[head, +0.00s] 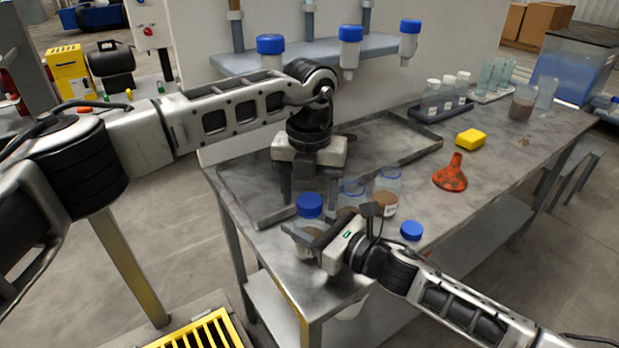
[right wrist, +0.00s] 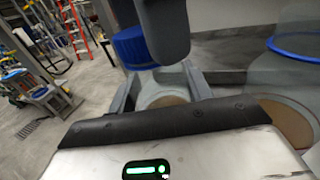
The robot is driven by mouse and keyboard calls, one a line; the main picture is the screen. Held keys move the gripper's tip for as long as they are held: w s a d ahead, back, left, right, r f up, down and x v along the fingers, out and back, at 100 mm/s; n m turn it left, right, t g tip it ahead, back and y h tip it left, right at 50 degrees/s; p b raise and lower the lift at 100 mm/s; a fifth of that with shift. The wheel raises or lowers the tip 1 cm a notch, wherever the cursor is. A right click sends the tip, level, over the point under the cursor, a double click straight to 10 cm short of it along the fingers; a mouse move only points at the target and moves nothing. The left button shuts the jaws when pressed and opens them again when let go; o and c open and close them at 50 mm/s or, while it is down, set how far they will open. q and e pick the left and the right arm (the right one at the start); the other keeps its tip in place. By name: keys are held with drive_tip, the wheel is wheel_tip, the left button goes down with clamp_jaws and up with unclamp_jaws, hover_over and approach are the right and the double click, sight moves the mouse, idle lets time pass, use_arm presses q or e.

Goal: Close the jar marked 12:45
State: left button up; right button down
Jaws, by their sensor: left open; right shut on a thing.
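My right gripper (head: 318,243) is shut on a clear jar (head: 303,238) with brown contents at the table's front left corner. A blue lid (head: 309,204) is at the top of this jar; it also shows in the right wrist view (right wrist: 131,47). I cannot tell whether it is seated. My left gripper (head: 310,188) is open, pointing down just behind the lid. In the right wrist view a dark finger hangs close beside the lid. Two more jars, the middle one (head: 351,193) and the right one (head: 387,191), stand behind. The 12:45 mark is not readable.
A loose blue lid (head: 411,230) lies right of my right gripper. An orange funnel (head: 451,174) and yellow sponge (head: 470,138) are farther right. A shallow metal tray (head: 390,138) lies behind my left gripper. Blue-capped bottles hang from a shelf (head: 325,50) above.

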use_arm(q)
drive_tip(key=shift+f, duration=0.1)
drive_tip(key=c, duration=1)
drive_tip(key=m, duration=0.8)
drive_tip(key=o, duration=1.1)
